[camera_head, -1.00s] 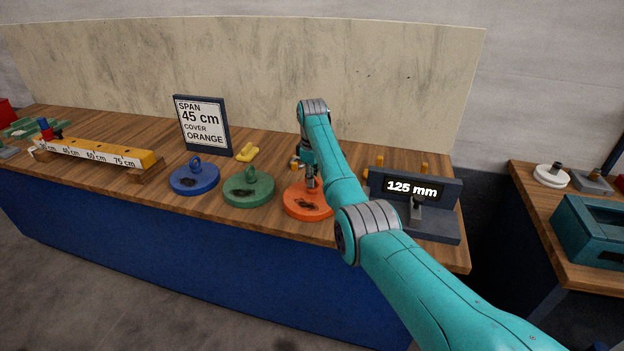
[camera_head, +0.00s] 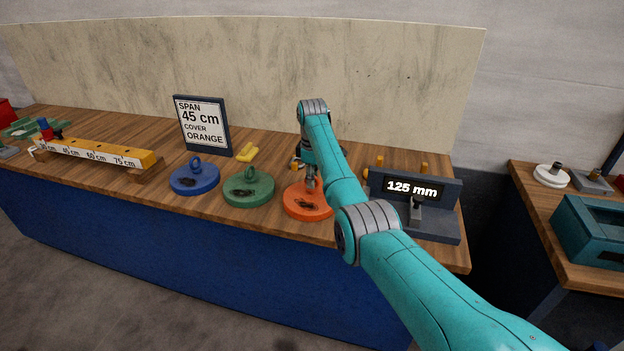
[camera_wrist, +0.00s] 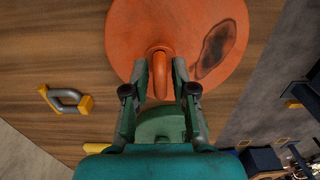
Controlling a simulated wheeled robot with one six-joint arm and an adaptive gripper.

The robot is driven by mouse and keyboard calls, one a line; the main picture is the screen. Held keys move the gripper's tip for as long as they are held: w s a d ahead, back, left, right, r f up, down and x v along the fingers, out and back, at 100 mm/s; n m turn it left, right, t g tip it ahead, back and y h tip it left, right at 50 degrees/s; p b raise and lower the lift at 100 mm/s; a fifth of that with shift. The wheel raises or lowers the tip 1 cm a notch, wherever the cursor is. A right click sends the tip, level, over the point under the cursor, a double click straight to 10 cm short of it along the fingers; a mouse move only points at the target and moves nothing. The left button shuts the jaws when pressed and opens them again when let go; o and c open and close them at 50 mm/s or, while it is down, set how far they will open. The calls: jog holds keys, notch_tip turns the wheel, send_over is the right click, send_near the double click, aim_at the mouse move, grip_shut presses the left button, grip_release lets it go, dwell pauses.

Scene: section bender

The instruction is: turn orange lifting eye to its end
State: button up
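The orange lifting eye (camera_wrist: 160,72) stands up from the round orange cover (camera_head: 305,208), which lies on the bench and has a dark patch on its top. In the wrist view the cover (camera_wrist: 185,20) fills the upper middle. In the head view my gripper (camera_head: 311,182) is over the cover and partly hides the eye.
Green (camera_head: 248,190) and blue (camera_head: 194,180) covers with eyes lie to the left. A sign (camera_head: 203,125) reads "SPAN 45 cm COVER ORANGE". A dark stand (camera_head: 432,208) showing "125 mm" is close on the right. A grey-and-yellow handle (camera_wrist: 66,99) lies nearby.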

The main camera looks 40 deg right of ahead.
jog(key=shift+r, duration=0.1)
notch_tip(320, 180, up, 12)
jog(key=shift+f, duration=0.1)
dwell(0.6)
dwell(0.5)
